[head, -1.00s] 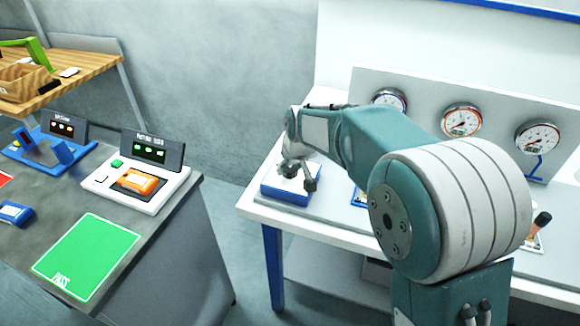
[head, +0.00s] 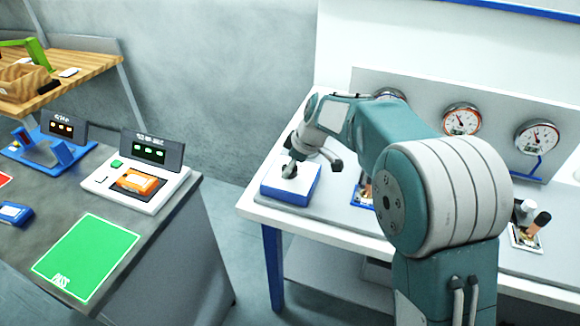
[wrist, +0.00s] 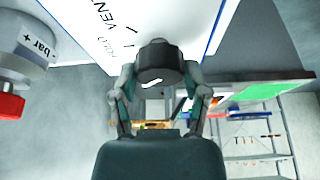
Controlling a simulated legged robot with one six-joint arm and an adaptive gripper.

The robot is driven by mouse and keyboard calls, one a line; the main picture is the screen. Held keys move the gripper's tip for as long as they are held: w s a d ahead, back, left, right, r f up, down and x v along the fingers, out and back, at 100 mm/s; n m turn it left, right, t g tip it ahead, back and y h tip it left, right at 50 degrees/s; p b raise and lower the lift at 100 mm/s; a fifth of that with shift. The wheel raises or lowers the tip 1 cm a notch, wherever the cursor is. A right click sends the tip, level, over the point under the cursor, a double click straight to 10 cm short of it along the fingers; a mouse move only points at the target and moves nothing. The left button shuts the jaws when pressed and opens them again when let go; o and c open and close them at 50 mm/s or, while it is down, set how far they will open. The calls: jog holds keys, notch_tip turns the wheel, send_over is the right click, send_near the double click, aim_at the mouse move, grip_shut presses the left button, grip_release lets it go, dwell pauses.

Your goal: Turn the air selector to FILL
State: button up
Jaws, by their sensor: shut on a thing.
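The air selector is a box with a white top and blue sides (head: 290,184) at the left end of the white bench in the head view. In the wrist view its white face (wrist: 90,35) carries the word VENT and a second, partly legible word. Its dark round knob (wrist: 158,62) has a white mark on it. My gripper (wrist: 160,78) is shut on the knob, one finger on each side. In the head view my gripper (head: 312,166) is over the box and hides part of it. The FILL label is not visible.
A grey regulator marked "- bar +" (wrist: 25,52) with a red part (wrist: 10,105) is close by in the wrist view. Round gauges (head: 461,119) stand on the panel behind my arm. A grey table (head: 190,240) with a green PASS mat (head: 86,256) is at left.

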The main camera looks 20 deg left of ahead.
jog(key=shift+f, duration=0.1)
dwell(0.3)
jog(key=o, duration=1.1)
jog(key=shift+o, duration=0.2)
jog(key=v, duration=1.2)
jog(key=shift+w, duration=0.15)
